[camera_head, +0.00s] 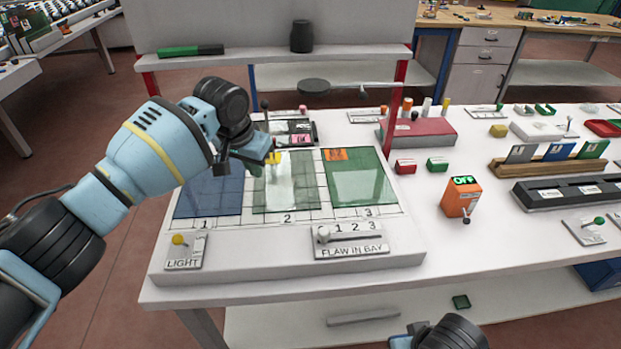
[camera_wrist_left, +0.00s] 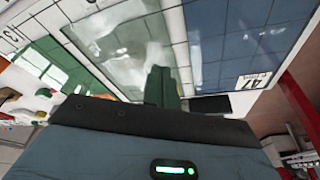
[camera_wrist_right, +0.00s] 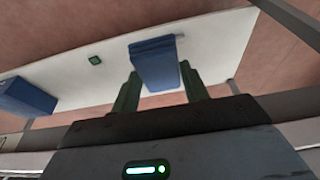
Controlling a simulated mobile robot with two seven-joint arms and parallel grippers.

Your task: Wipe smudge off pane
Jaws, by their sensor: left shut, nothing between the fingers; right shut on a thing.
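The middle pane (camera_head: 290,196) lies in bay 2 of the white light table, a pale whitish smear (camera_head: 279,188) on it. In the left wrist view the pane (camera_wrist_left: 120,45) shows cloudy pale patches; which are smudge and which reflection I cannot tell. My left gripper (camera_head: 270,158) is shut and empty over the pane's far left part; whether it touches I cannot tell. It also shows in the left wrist view (camera_wrist_left: 161,78). My right gripper (camera_wrist_right: 157,86) is shut on a blue layered block (camera_wrist_right: 154,60), below the table's front edge; its fingers are outside the head view.
A blue pane (camera_head: 208,190) and a green pane (camera_head: 360,186) flank the middle one. A light switch (camera_head: 185,250) and a bay selector (camera_head: 350,240) stand in front. An orange OFF box (camera_head: 461,197) stands right. A raised shelf (camera_head: 270,60) spans the back.

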